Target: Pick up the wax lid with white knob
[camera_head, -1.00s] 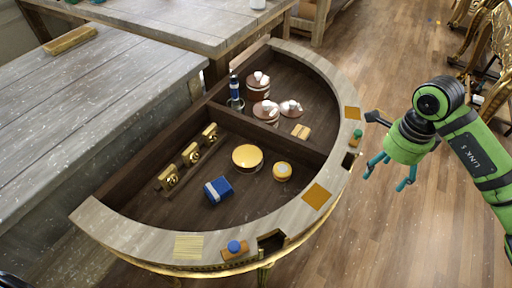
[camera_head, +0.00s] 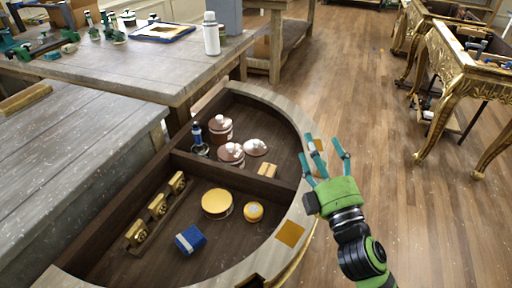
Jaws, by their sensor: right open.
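A pinkish-brown lid with a white knob (camera_head: 256,148) lies in the far compartment of the half-round console (camera_head: 274,99). Beside it stand two brown jars with similar pale-knobbed tops, a rear jar (camera_head: 220,130) and a front jar (camera_head: 230,156). My right gripper (camera_head: 323,150) is open and empty, its teal fingers spread over the console's right rim. It is to the right of the lid and apart from it. My left gripper is not in view.
A dark bottle (camera_head: 198,137) and a tan block (camera_head: 267,171) share that compartment. A divider separates it from the near one, which holds a yellow-topped tin (camera_head: 216,202), a small yellow jar (camera_head: 253,212) and a blue box (camera_head: 190,240). A white bottle (camera_head: 211,38) stands on the table behind.

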